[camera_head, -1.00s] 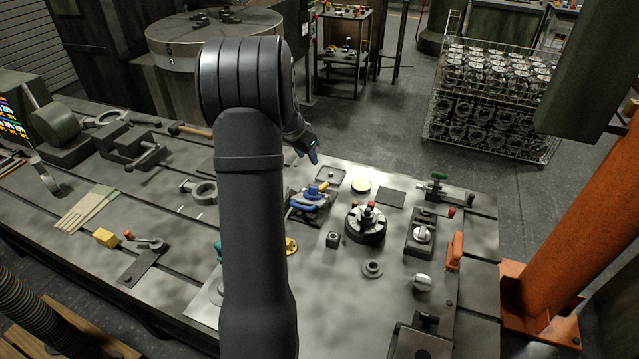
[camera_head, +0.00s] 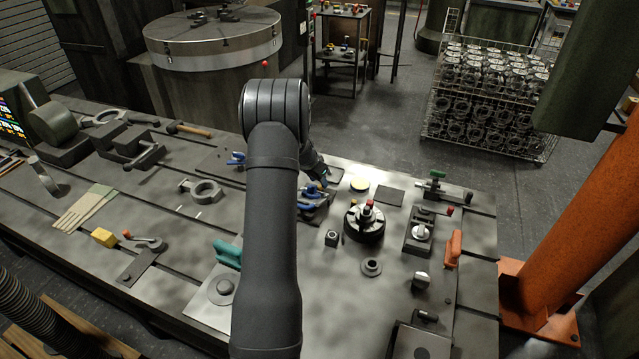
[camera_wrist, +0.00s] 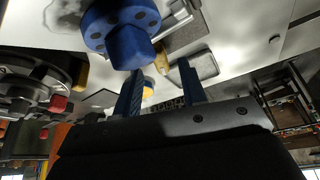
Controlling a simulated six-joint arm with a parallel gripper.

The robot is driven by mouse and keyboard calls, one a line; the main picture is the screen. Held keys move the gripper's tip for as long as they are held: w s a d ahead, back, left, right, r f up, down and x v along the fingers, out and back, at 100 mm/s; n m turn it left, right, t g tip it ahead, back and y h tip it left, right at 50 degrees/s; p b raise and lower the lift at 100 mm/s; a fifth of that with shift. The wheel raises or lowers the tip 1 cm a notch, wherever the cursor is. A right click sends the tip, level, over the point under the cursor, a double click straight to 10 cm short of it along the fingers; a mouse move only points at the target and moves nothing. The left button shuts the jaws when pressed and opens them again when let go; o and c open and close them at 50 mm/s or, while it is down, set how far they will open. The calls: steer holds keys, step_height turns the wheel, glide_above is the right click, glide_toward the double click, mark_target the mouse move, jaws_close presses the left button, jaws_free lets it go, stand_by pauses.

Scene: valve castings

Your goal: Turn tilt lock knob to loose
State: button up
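In the wrist view a blue faceted knob (camera_wrist: 130,47) on a round blue base with dark holes is large at the upper left. It looks like the tilt lock knob, but I see no label. My gripper (camera_wrist: 161,69) is open, its two blue fingers apart with nothing between them. The knob shows just beyond the left fingertip; whether they touch I cannot tell. In the head view my gripper (camera_head: 318,184) is over the blue fixture (camera_head: 310,204), which my arm partly hides.
A round dark chuck (camera_head: 364,228) stands right of the fixture, with a small dark block (camera_head: 332,238) in front.

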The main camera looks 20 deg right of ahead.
steer(key=shift+x, duration=1.3)
steer(key=shift+c, duration=0.2)
jaws_close()
